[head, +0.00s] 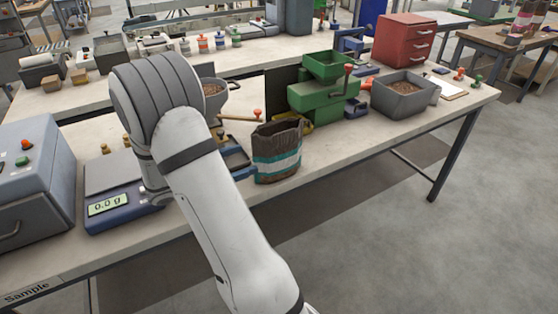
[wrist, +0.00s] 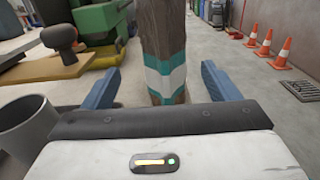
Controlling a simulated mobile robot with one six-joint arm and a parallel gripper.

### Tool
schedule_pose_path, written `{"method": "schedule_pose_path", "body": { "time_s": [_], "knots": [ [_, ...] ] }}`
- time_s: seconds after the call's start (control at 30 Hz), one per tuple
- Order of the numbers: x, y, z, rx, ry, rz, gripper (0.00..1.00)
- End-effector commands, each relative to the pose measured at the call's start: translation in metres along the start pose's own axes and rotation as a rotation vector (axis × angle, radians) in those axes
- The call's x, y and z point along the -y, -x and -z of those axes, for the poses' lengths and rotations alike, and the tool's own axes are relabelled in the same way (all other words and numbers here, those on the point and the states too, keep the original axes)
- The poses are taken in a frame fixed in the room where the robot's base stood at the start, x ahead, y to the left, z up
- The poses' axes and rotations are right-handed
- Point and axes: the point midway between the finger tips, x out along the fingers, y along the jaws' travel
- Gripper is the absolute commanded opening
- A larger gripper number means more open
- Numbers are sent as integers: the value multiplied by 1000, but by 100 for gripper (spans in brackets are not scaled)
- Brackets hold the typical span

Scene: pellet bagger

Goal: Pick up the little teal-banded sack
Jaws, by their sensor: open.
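The teal-banded sack (head: 277,152) stands upright on the bench in the head view, brown with teal and white bands and an open top. In the wrist view the sack (wrist: 165,72) stands straight ahead, in line with the gap between the fingers. My gripper (wrist: 160,90) is open, with one blue finger to the left of the sack and one to the right. Whether the fingers reach past its sides is hard to tell. In the head view my arm hides most of the gripper.
A green machine (head: 322,96) stands behind the sack, with a grey pellet bin (head: 402,97) to its right. A scale (head: 115,197) sits left of my arm. In the wrist view a grey cup (wrist: 27,125) and a knobbed handle (wrist: 61,42) are close on the left.

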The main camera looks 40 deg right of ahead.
Motion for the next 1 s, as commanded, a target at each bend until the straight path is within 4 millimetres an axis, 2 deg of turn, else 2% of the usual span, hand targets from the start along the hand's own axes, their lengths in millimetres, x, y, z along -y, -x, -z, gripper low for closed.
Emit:
{"method": "schedule_pose_path", "body": {
  "time_s": [0.6, 0.87, 1.0],
  "knots": [
    [7, -74, 3, 8, 5, -1, 82],
    [6, -78, 3, 8, 5, -4, 82],
    [6, -78, 3, 8, 5, -3, 73]
  ]
}}
